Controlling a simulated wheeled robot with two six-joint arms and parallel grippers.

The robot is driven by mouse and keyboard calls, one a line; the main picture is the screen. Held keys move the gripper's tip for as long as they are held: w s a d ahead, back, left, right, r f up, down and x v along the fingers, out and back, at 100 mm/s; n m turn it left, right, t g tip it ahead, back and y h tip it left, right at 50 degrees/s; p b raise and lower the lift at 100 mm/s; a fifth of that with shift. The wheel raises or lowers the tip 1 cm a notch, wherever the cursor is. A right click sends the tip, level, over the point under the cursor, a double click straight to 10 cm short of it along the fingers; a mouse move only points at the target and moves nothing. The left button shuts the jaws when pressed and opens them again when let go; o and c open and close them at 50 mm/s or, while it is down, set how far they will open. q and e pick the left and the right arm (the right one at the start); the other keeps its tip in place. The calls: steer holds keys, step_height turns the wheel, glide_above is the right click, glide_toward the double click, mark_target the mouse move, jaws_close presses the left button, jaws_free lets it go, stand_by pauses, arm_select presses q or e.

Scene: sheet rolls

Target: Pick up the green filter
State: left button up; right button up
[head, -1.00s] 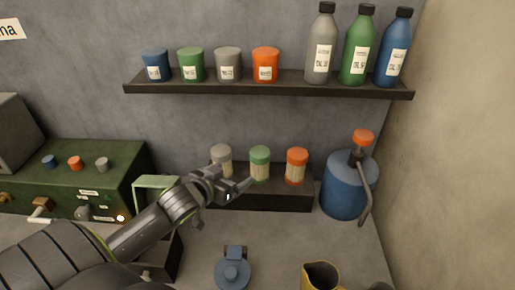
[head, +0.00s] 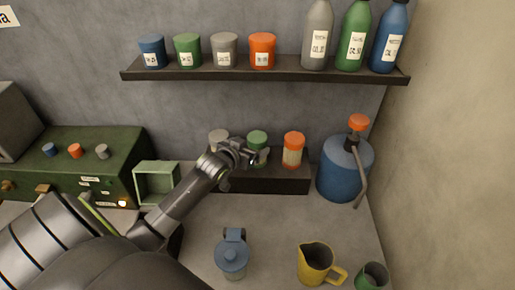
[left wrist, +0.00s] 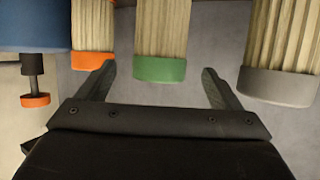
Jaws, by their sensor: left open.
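The green filter (head: 257,137) has a green cap and a pale pleated body. It stands on a dark low shelf (head: 270,184) between a grey-capped filter (head: 219,137) and an orange-capped filter (head: 293,146). My left gripper (head: 254,158) is in front of it in the head view and hides part of its body. In the left wrist view, which looks upside down, the open jaws (left wrist: 158,72) are empty, with the green filter (left wrist: 162,40) ahead between the two fingers. I cannot tell whether the fingers reach around it. My right gripper is out of view.
A wall shelf (head: 270,76) with jars and bottles hangs above. A blue pump can (head: 343,170) stands to the right. A blue-lidded jar (head: 232,257), a yellow jug (head: 314,263) and a green cup (head: 372,276) stand on the worktop in front.

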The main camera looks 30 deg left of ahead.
mark_target(258, 141)
arm_select(q)
steer(key=shift+w+f+p, duration=0.15)
steer(key=shift+w+p, duration=0.15)
steer(key=shift+w, duration=0.3)
steer(key=p+x, duration=0.1)
steer(key=x, duration=0.1)
steer(key=shift+w+f, duration=0.1)
steer(key=shift+w, duration=0.3)
steer(key=shift+x, duration=0.8)
steer(key=shift+s+f, duration=0.1)
steer(key=shift+c, duration=1.2)
steer(key=c, duration=1)
